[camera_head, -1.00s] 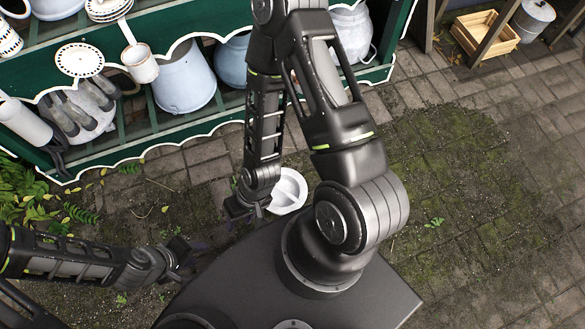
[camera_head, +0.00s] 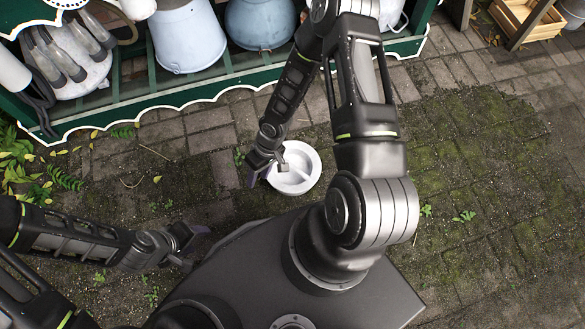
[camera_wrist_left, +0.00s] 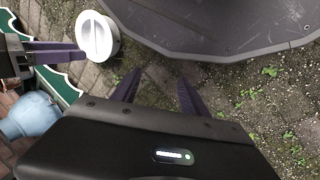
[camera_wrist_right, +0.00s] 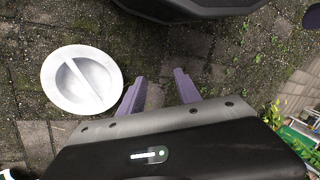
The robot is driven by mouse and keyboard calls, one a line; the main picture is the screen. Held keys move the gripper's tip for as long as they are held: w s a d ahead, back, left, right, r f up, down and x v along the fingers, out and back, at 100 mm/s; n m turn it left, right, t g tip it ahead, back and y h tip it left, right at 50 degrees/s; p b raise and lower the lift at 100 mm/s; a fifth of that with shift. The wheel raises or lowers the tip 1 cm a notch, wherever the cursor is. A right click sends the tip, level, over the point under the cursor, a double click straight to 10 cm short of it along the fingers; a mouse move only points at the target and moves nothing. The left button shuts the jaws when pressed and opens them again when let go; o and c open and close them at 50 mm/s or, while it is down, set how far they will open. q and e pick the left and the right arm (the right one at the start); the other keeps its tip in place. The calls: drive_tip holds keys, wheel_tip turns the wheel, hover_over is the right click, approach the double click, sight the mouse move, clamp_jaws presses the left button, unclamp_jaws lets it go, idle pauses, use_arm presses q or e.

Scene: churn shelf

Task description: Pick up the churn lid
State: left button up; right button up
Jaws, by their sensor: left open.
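The churn lid (camera_head: 303,176) is a pale round disc with a raised bar across its recessed middle. It appears to lie flat on the paving, between the shelf and my base. My right gripper (camera_head: 264,172) is just left of the lid in the head view, open and empty. In the right wrist view the lid (camera_wrist_right: 113,72) is left of the open fingers (camera_wrist_right: 159,92), outside them. My left gripper (camera_head: 196,238) is open and empty, lower left of the lid and apart from it. The lid (camera_wrist_left: 110,36) also shows at upper left in the left wrist view.
A green shelf (camera_head: 215,83) with a white scalloped edge runs along the back. A wooden crate (camera_head: 527,19) stands at top right. Mossy paving at right is clear.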

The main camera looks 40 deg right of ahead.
drive_tip(key=w+d+f+h+b, duration=0.25)
drive_tip(key=d+f+b, duration=0.45)
drive_tip(key=f, duration=0.5)
drive_tip(key=n+h+b, duration=0.1)
drive_tip(key=b, duration=0.1)
hover_over(292, 166)
wheel_tip(292, 166, down, 4)
drive_tip(key=shift+a, duration=0.1)
use_arm(q)
wheel_tip(292, 166, down, 12)
drive_tip(key=w, duration=0.1)
drive_tip(key=shift+a+f, duration=0.25)
drive_tip(key=shift+a, duration=0.1)
use_arm(e)
drive_tip(key=shift+s+r, duration=0.1)
wheel_tip(292, 166, down, 2)
drive_tip(key=shift+f+b, duration=0.1)
drive_tip(key=shift+b, duration=0.4)
use_arm(q)
drive_tip(key=shift+w+f, duration=0.1)
drive_tip(key=shift+f, duration=0.5)
use_arm(e)
drive_tip(key=shift+f, duration=0.2)
